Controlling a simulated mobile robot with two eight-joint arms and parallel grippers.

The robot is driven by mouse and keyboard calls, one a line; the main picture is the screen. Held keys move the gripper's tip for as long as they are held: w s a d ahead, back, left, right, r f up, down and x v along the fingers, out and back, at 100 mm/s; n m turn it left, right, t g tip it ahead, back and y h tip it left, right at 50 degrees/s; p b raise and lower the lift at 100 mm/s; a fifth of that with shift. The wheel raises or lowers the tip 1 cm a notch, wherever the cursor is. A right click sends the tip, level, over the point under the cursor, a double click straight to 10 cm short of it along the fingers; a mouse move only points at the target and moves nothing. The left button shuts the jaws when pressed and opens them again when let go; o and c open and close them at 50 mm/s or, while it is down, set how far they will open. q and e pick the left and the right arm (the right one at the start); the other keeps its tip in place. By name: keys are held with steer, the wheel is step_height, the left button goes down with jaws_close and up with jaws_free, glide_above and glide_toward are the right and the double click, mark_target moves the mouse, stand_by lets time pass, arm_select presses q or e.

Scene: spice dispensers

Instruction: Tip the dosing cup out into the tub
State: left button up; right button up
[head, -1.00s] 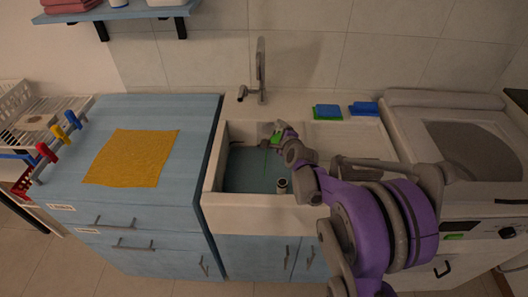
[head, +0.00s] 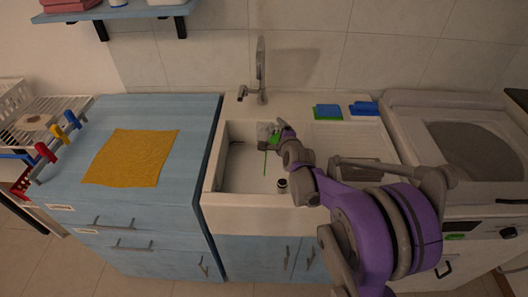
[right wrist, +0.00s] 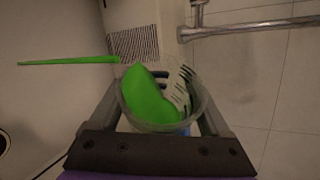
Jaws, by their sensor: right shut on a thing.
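My right gripper (head: 277,133) is over the back of the white basin (head: 211,178), which I take for the tub. It is shut on a clear dosing cup (head: 265,130) with dark scale marks. In the right wrist view the cup (right wrist: 192,112) sits between the fingers and has bright green contents (right wrist: 145,98). The basin floor looks white. My left gripper is out of view.
A dark round fitting (head: 282,184) is on the basin's floor. The tap (head: 260,75) stands behind the basin. Green and blue sponges (head: 328,111) lie on the back ledge. A yellow cloth (head: 132,158) lies on the blue cabinet top at left.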

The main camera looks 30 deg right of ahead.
steer(key=shift+r+n+h+b, duration=0.2)
steer(key=shift+n+h+b, duration=0.1)
steer(key=shift+n+b, duration=0.1)
stand_by(0.4)
steer(key=shift+a+b, duration=0.25)
steer(key=shift+b, duration=0.5)
steer(key=shift+a+r+n+b, duration=0.2)
steer(key=shift+n+b, duration=0.1)
steer(key=shift+b, duration=0.1)
steer(key=shift+a+r+n+t+h+b, duration=0.15)
steer(key=shift+a+n+t+h+b, duration=0.2)
steer(key=shift+b, duration=0.2)
steer(key=shift+r+h+p, duration=0.2)
steer(key=shift+h+p, duration=0.05)
steer(key=shift+p, duration=0.1)
